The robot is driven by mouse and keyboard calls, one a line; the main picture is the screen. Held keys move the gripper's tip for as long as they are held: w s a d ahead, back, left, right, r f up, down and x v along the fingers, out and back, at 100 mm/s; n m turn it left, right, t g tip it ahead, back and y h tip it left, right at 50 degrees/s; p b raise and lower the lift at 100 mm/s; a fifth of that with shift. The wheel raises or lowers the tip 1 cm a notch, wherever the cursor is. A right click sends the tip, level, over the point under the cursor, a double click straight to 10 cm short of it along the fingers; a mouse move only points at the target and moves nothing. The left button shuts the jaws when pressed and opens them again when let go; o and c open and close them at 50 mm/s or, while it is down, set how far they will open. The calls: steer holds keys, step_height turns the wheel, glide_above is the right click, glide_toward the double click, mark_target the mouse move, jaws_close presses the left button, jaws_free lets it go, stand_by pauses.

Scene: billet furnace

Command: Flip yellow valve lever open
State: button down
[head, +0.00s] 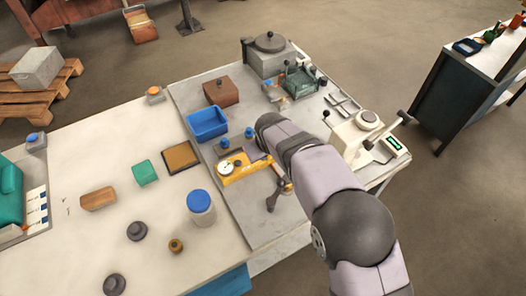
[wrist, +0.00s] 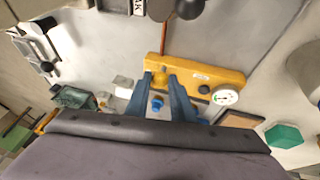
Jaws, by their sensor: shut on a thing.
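The yellow valve body (head: 240,171) lies on the grey board in the head view, with a round white gauge at its left end. In the wrist view the yellow body (wrist: 203,74) runs across the middle, with the gauge (wrist: 225,95) at its right. My gripper (wrist: 160,82) has two blue fingers at the body's left end. They are shut on a small yellow part there, which looks like the yellow valve lever (wrist: 158,76); the fingers partly hide it. In the head view my arm covers much of this spot.
A dark-knobbed handle (head: 271,203) stands just in front of the valve. A blue bin (head: 207,122), a brown box (head: 221,92) and a white-and-blue canister (head: 201,207) are nearby. A white machine (head: 360,130) stands right of my arm.

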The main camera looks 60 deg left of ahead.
steer(key=shift+w+d+n+g, duration=0.1)
steer(key=shift+w+n+g, duration=0.55)
steer(key=shift+n, duration=0.75)
steer(key=shift+w, duration=0.15)
steer(key=c, duration=1.5)
jaws_free()
steer(key=shift+c, duration=0.2)
steer(key=shift+r, duration=0.1)
steer(key=b+v, duration=0.2)
steer(key=v, duration=0.5)
steer(key=shift+d+b, duration=0.25)
steer(key=shift+b, duration=0.15)
